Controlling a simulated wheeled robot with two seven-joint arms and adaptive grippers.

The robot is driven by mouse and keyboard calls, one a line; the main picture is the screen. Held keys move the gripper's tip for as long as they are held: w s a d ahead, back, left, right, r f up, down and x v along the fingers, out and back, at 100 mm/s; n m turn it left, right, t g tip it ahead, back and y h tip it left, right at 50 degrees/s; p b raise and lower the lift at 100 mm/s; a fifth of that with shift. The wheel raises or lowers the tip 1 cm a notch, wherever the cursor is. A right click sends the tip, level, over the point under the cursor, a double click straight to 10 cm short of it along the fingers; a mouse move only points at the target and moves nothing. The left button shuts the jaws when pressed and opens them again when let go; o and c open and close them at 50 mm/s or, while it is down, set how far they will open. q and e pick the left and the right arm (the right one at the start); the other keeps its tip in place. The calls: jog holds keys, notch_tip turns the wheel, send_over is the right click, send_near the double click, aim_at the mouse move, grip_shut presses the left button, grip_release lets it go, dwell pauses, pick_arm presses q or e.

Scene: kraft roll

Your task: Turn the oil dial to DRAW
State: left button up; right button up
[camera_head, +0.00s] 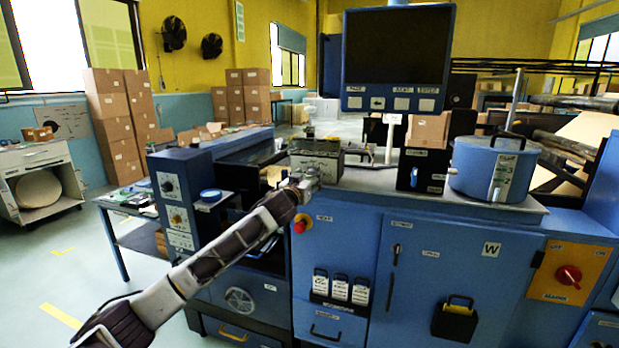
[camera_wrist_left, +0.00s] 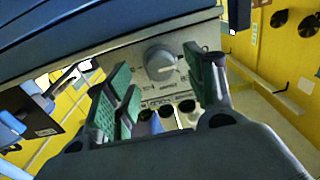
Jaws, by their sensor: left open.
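A round grey dial (camera_wrist_left: 160,62) with a pointer mark sits on a pale panel (camera_wrist_left: 148,85) in the left wrist view. Its printed labels are too small to read, so I cannot tell its setting. My left gripper (camera_wrist_left: 158,72) is open, with its green-padded fingers on either side of the dial, seemingly not touching it. In the head view, my left gripper (camera_head: 306,186) is at the front of a small grey box (camera_head: 317,158) on the counter. The dial is not clear there. My right gripper is not in view.
A blue lidded pot (camera_head: 490,168) and a dark box (camera_head: 421,170) stand on the counter to the right. A screen (camera_head: 397,45) rises behind. A blue cabinet with dials (camera_head: 178,200) is at left. A red knob (camera_head: 568,276) is on a yellow plate.

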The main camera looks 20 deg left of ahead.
pick_arm(q)
jog(key=shift+w+d, duration=0.1)
jog(key=shift+w, duration=0.9)
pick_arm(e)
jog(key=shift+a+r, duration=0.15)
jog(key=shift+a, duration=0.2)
pick_arm(q)
jog(key=shift+c, duration=0.2)
jog(key=c, duration=1)
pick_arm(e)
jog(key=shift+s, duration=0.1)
